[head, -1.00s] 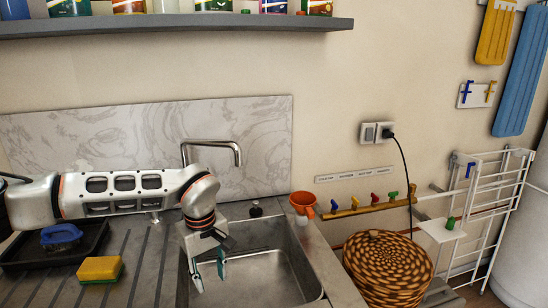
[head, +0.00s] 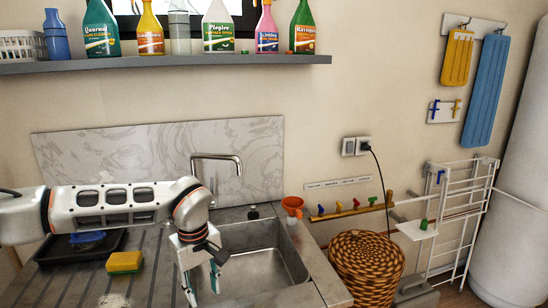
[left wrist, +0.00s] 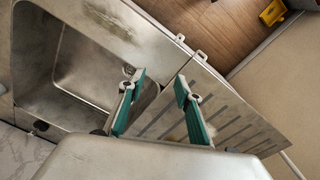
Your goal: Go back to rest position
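My left gripper (head: 202,284) hangs pointing down at the left side of the metal sink (head: 262,272) in the head view. Its arm comes in from the left above the drainboard. In the left wrist view, the two green-padded fingers (left wrist: 158,100) stand apart with nothing between them. Below them are the sink (left wrist: 85,60) and the ribbed drainboard (left wrist: 225,115). My right gripper is in neither view.
A yellow sponge (head: 125,262) and a black tray (head: 60,252) lie on the drainboard. A faucet (head: 217,157) and an orange cup (head: 292,206) stand by the sink. A woven basket (head: 366,262) is to the right. A shelf (head: 170,62) holds several bottles.

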